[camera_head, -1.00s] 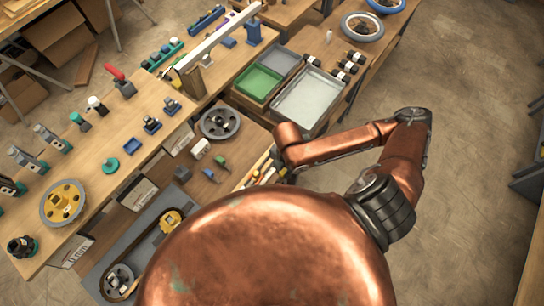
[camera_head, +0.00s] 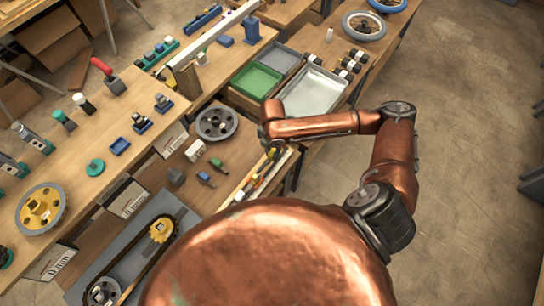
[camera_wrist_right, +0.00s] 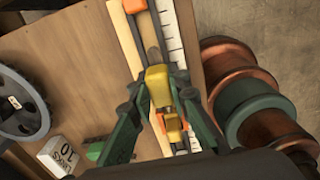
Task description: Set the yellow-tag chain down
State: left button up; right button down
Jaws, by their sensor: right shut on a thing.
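My right gripper (camera_wrist_right: 157,88) has green fingers shut on a yellow tag piece (camera_wrist_right: 157,75) in the right wrist view. The chain that goes with it is mostly hidden by the fingers. The piece is over a long narrow rack (camera_wrist_right: 130,40) with pale strips and orange pieces; I cannot tell whether it touches the rack. In the head view the right gripper (camera_head: 274,151) is small and partly hidden by my forearm, at the upper end of the rack (camera_head: 259,184). My left gripper is not in view.
A spoked wheel (camera_head: 216,123) and a white block (camera_head: 195,150) lie left of the rack. A grey tray with a belt and yellow sprocket (camera_head: 161,228) is lower left. Green (camera_head: 258,77) and pale (camera_head: 312,92) bins stand beyond.

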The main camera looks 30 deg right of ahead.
aim_at(272, 150)
jog(key=shift+w+d+f, duration=0.1)
jog(key=shift+w+f, duration=0.3)
jog(key=shift+f, duration=1.55)
jog(key=shift+s, duration=0.1)
jog(key=c, duration=1.8)
grip_release()
jog(key=shift+f, duration=0.15)
notch_tip(272, 150, up, 12)
jog(key=shift+r+p, duration=0.15)
jog(key=shift+p, duration=0.2)
